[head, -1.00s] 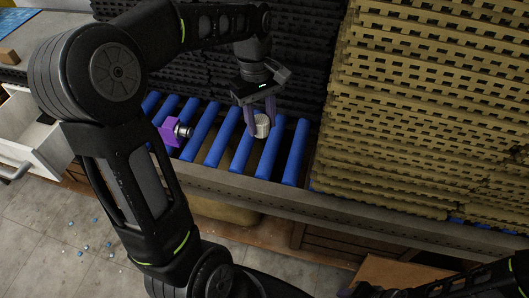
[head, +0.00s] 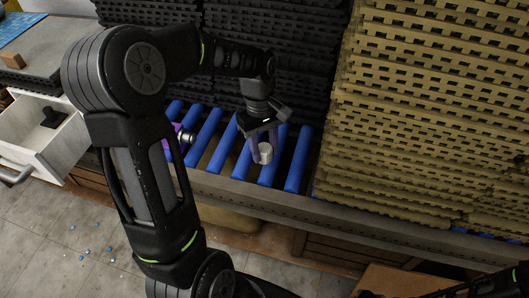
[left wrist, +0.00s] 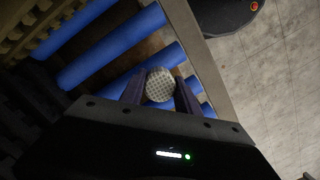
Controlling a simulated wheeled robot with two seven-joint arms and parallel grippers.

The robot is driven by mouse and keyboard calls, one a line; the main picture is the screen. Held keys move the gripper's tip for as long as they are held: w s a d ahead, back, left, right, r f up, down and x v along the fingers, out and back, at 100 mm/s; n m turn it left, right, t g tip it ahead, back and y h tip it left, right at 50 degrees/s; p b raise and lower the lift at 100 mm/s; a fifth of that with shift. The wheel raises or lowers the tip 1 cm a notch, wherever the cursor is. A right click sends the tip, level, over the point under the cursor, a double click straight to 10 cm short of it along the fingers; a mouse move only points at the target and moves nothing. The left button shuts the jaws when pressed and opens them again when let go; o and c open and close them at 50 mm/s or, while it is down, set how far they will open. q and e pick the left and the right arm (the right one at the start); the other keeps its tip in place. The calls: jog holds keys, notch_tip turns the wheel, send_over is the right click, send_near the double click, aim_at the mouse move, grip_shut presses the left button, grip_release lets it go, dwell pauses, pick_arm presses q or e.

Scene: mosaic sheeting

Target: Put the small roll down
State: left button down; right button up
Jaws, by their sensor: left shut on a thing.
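The small roll (head: 264,153) is a short whitish cylinder between the fingers of my left gripper (head: 263,148). It is over the blue rollers of the conveyor (head: 214,150); whether it touches them I cannot tell. In the left wrist view the roll (left wrist: 160,85) shows a round, dotted end, and my left gripper (left wrist: 160,95) is shut on it with a purple finger on each side. My right gripper is not in the head view.
A purple thing with a metal knob (head: 184,136) sits on the rollers to the left, partly behind my left arm. Tan perforated sheets (head: 430,110) stand stacked at the right, dark ones (head: 300,60) behind. An open white drawer (head: 45,140) is at the far left.

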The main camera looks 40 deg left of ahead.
pick_arm(q)
jog(key=shift+f, duration=1)
jog(key=shift+f, duration=0.15)
jog(key=c, duration=0.9)
grip_release()
jog(key=r, duration=0.4)
jog(key=a+r, duration=0.1)
jog(key=r, duration=0.7)
jog(key=shift+w+a+r, duration=0.1)
jog(key=shift+w+a, duration=0.25)
jog(key=shift+w, duration=0.05)
